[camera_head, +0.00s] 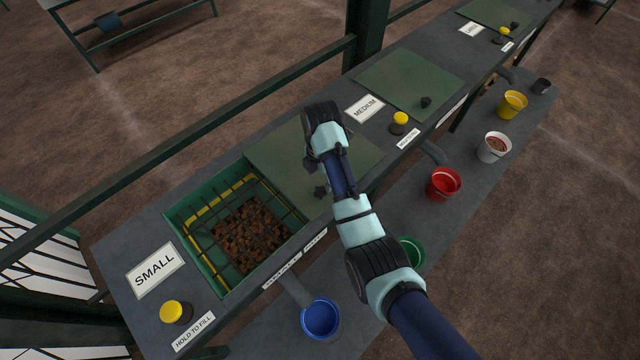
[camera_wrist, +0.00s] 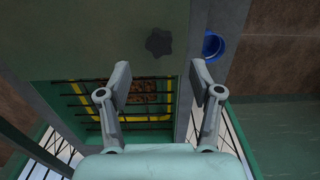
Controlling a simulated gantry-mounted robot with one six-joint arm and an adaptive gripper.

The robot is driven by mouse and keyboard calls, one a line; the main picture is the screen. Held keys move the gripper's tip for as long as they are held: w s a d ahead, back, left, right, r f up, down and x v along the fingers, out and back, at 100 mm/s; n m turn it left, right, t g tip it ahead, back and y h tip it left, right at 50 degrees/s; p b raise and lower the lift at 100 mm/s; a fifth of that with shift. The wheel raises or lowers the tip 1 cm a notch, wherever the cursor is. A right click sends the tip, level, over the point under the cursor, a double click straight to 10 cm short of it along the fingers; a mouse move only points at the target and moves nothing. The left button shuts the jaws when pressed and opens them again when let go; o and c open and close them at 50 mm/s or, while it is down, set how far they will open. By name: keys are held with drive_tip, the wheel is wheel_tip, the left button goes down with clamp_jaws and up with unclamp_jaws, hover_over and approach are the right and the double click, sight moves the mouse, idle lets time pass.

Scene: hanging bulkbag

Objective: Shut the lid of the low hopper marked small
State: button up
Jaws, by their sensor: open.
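The low hopper marked SMALL (camera_head: 205,265) is open at the lower left of the head view, with brown chunks (camera_head: 250,235) under a dark bar grate. Its flat green lid (camera_head: 285,150) lies to the right of the opening, leaving it uncovered. A dark knob (camera_head: 321,191) sits on the lid's near side. In the wrist view the knob (camera_wrist: 159,42) shows on the lid (camera_wrist: 100,40), above and apart from the fingertips. My gripper (camera_wrist: 161,78) is open and empty, over the lid's edge and the opening. In the head view my arm hides part of the lid.
A SMALL sign (camera_head: 155,269) and a yellow button (camera_head: 172,312) are on the bench left of the hopper. The MEDIUM hopper's lid (camera_head: 410,82) covers its opening farther right. Blue (camera_head: 320,318), red (camera_head: 443,184) and other buckets stand along the lower shelf. A dark rail (camera_head: 200,135) runs behind the bench.

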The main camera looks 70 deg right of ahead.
sight(321, 190)
wheel_tip(321, 190, down, 7)
drive_tip(key=shift+f, duration=0.1)
clamp_jaws()
idle(0.4)
